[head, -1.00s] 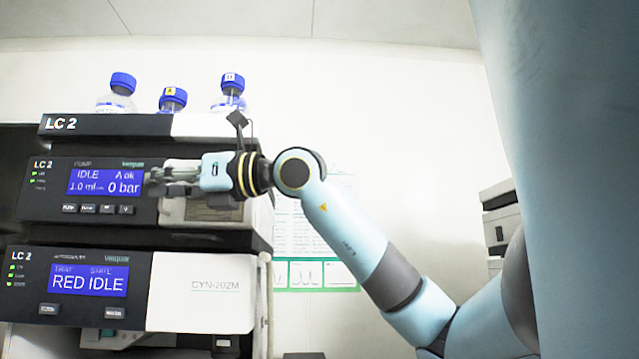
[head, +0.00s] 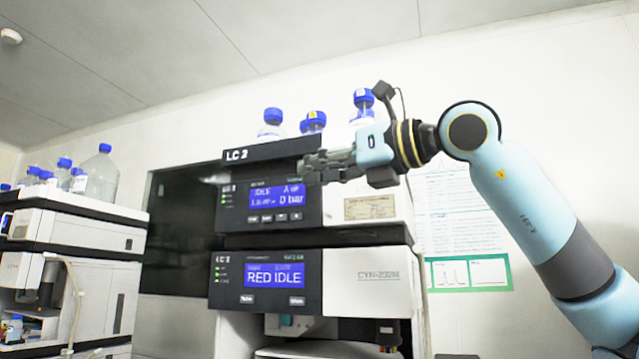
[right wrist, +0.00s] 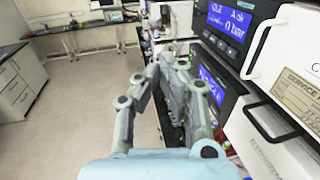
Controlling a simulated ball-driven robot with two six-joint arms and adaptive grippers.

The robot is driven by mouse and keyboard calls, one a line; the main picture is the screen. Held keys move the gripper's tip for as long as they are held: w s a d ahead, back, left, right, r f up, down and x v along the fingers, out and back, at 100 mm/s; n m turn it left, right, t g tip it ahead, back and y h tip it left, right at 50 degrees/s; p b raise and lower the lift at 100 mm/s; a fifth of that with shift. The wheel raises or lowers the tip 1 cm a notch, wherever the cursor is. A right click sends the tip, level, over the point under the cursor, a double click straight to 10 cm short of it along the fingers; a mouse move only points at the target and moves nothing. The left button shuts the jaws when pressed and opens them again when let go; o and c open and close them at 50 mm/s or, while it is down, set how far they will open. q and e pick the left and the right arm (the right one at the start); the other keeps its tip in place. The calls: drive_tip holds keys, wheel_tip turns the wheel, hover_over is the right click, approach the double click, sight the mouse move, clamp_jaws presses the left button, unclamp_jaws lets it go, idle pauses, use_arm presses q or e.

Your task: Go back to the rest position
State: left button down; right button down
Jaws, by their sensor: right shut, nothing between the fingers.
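My right gripper (head: 305,167) is shut and empty. In the head view it shows in front of the LC 2 stack, its fingers pointing left across the top of the pump module (head: 260,222). In the right wrist view the gripper (right wrist: 160,68) has its fingers together, with the stack's blue displays to its right. I cannot tell from these views whether it touches the stack; the fingers appear apart from it. My left gripper is in neither view.
Blue-capped bottles (head: 270,128) stand on top of the LC 2 stack. Another stack (head: 75,225) with bottles stands at the left. Open floor (right wrist: 60,115) and a bench (right wrist: 18,78) show in the right wrist view.

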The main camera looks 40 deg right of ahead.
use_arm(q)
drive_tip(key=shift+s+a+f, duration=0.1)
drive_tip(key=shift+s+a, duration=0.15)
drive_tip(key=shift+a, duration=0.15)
use_arm(e)
drive_tip(key=shift+s+a, duration=1.15)
